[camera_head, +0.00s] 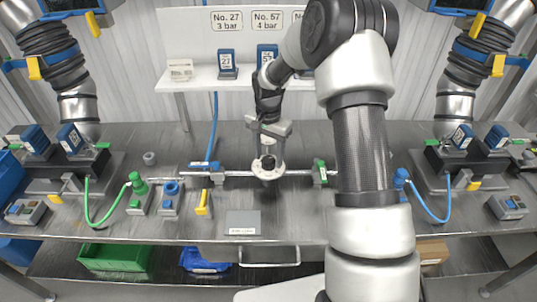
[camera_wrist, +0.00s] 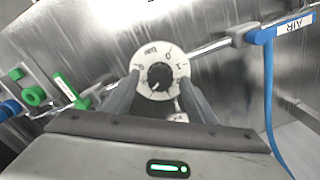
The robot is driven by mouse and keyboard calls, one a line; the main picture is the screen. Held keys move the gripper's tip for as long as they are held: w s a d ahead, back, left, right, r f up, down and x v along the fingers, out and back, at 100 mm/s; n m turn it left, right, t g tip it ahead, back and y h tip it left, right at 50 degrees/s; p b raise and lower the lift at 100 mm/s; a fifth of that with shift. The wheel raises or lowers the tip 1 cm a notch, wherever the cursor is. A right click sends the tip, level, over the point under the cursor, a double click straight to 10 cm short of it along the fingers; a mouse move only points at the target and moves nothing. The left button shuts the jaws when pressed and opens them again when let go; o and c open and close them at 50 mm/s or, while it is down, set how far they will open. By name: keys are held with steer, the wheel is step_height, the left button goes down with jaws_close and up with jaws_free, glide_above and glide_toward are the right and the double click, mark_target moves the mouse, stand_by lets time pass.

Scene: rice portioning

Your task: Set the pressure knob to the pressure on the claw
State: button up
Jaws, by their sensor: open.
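The pressure knob is a black knob (camera_wrist: 160,76) in the middle of a round white dial (camera_wrist: 147,58) with black marks, among them a 0 and "bar". In the head view the white dial (camera_head: 268,174) sits on the metal pipe, partly covered by my gripper (camera_head: 268,158). In the wrist view my gripper (camera_wrist: 160,88) is open, with one finger at each side of the dial; I cannot tell whether they touch it.
The metal pipe (camera_head: 228,173) runs across the table with a blue AIR fitting (camera_wrist: 294,26) and hose. Green (camera_head: 138,186) and blue (camera_head: 171,188) fittings and a yellow-handled valve (camera_head: 203,202) stand to the left. A grey plate (camera_head: 243,219) lies in front. My arm hides part of the right side.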

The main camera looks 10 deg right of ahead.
steer(key=c, duration=1.1)
steer(key=shift+o, duration=0.2)
steer(key=n+b, duration=0.1)
steer(key=n, duration=0.5)
steer(key=shift+n+b, duration=0.3)
steer(key=n, duration=0.5)
steer(key=shift+n, duration=0.7)
